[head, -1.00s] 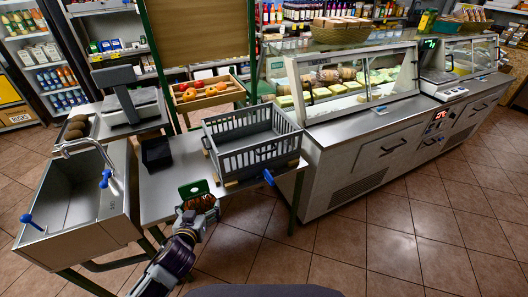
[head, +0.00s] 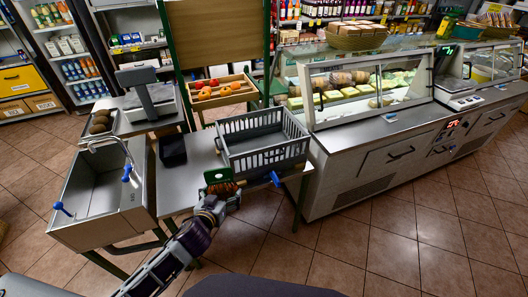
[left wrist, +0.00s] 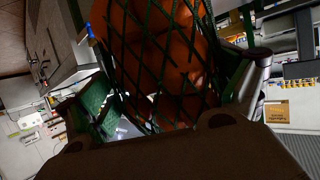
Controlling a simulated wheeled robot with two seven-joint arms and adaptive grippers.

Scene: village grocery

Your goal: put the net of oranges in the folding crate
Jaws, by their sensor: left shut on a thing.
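The net of oranges (left wrist: 160,60) fills the upper middle of the left wrist view, orange fruit behind dark green mesh. My left gripper (head: 222,192) is shut on it. In the head view the net (head: 221,187) shows small, with a green top part, at the front edge of the counter. The grey folding crate (head: 262,158) stands open on the counter just behind and to the right of the net. The net is outside the crate, near its front left corner. Its inside looks empty. My right gripper is not in view.
A small black bin (head: 172,150) stands left of the crate. A steel sink (head: 95,195) is at the left, a scale (head: 140,85) behind it. A wooden tray of produce (head: 220,90) is behind the crate. A glass cheese counter (head: 365,90) stands right.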

